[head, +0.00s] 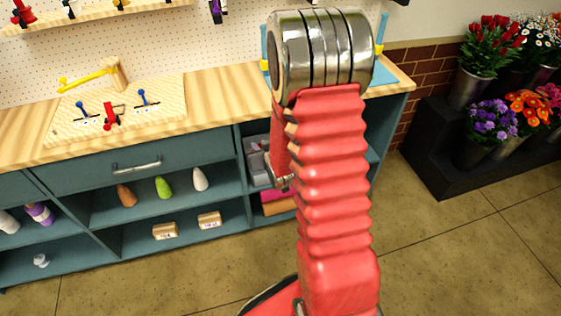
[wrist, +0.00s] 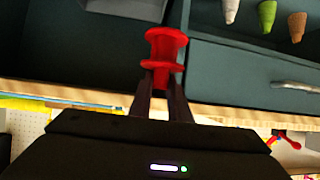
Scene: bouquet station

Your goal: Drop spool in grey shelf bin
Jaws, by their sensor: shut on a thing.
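A red spool (wrist: 165,48) is held between the fingertips of my gripper (wrist: 162,85) in the wrist view, which looks upside down. My gripper is shut on it. The grey shelf bin (head: 257,166) sits in the right-hand compartment of the teal cabinet in the head view, partly hidden by my arm. A light grey edge, likely this bin, shows at the top of the wrist view (wrist: 130,8), apart from the spool. In the head view my arm hides the spool and most of my gripper.
The wooden worktop (head: 215,140) overhangs the cabinet. A drawer handle (head: 136,165) juts out to the left. Three cones (head: 163,187) stand on the neighbouring shelf. Pink and orange items (head: 278,200) lie below the bin. Flower buckets (head: 469,87) stand at right. The floor in front is clear.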

